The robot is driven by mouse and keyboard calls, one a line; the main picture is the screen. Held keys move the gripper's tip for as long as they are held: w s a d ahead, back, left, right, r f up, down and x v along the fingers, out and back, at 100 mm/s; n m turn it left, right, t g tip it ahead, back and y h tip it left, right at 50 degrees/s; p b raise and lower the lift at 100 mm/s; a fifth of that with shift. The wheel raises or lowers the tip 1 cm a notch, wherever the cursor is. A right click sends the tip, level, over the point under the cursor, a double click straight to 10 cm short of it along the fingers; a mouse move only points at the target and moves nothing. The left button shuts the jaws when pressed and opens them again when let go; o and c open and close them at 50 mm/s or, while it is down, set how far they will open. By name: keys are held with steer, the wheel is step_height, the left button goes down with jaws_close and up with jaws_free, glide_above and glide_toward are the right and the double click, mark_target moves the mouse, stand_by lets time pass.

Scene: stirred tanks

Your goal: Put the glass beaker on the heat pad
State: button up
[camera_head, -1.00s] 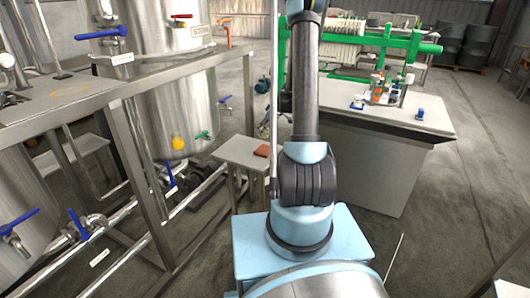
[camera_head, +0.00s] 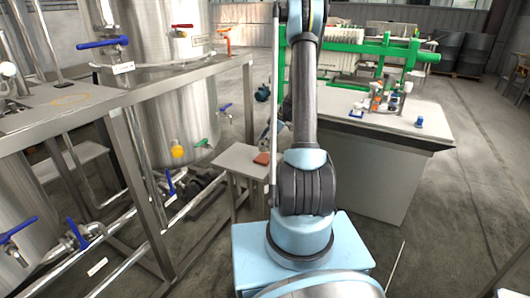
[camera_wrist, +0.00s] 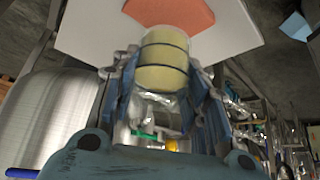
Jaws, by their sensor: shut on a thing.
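The glass beaker (camera_wrist: 163,65) has pale yellow contents and dark rings around it. In the wrist view my gripper (camera_wrist: 160,80) is shut on it, with a finger on each side. The heat pad (camera_head: 262,158) is a flat orange-red square on the small pale table (camera_head: 238,160) in the head view. The pad also shows at the top of the wrist view (camera_wrist: 172,12), just beyond the beaker's end. A gap between beaker and pad cannot be judged. My gripper and the beaker are hidden in the head view.
Steel tanks (camera_head: 165,90) and a metal frame (camera_head: 135,160) with pipes and valves stand left of the small table. A grey workbench (camera_head: 375,170) with a green-framed filter press (camera_head: 370,50) behind it stands on the right. Open floor lies at the far right.

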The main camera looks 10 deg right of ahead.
steer(key=shift+f, duration=2.2)
steer(key=o, duration=1.2)
